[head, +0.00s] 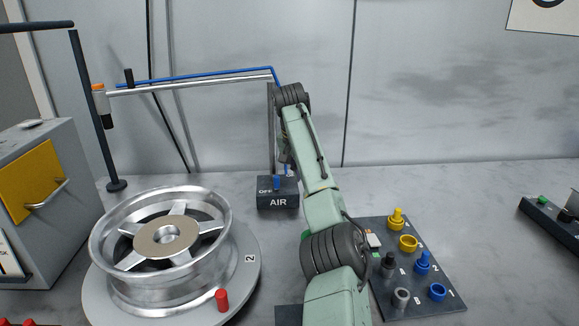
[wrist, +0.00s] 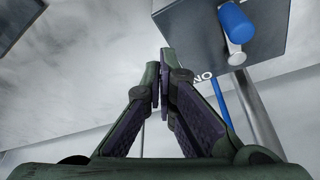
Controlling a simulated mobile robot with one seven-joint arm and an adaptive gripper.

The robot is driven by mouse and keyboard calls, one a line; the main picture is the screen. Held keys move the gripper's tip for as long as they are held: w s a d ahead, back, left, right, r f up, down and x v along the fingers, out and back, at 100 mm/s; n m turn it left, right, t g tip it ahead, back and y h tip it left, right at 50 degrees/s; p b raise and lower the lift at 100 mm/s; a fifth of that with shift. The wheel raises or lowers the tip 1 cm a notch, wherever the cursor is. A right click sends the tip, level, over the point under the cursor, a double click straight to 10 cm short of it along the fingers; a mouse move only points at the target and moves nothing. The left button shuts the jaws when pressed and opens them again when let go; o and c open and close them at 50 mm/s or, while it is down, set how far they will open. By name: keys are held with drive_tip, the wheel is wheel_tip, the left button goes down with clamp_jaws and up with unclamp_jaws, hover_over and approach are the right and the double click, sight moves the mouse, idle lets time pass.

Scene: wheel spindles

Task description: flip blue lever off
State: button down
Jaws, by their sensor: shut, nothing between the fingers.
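The blue lever (head: 277,184) stands on top of the dark AIR box (head: 278,202) on the table, with an OFF label to its left in the head view. In the wrist view the lever's blue grip (wrist: 235,20) and pale stem are at the upper right, on the box's face (wrist: 185,25). An upside-down ON label sits near my fingertips. My gripper (wrist: 164,68) is shut and empty, its fingertips beside the box's edge and apart from the lever. In the head view my arm mostly hides the gripper. Which way the lever leans is hard to tell.
A post (head: 271,130) rises behind the box and carries a boom with a blue hose (head: 200,75). A wheel rim (head: 160,245) sits on a turntable at the left. A board (head: 440,300) with several coloured pegs and rings lies to the right of my arm.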

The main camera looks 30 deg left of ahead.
wheel_tip(320, 180, up, 9)
drive_tip(key=s+a, duration=0.2)
drive_tip(key=a, duration=0.1)
drive_tip(key=shift+s+r, duration=0.15)
idle(0.3)
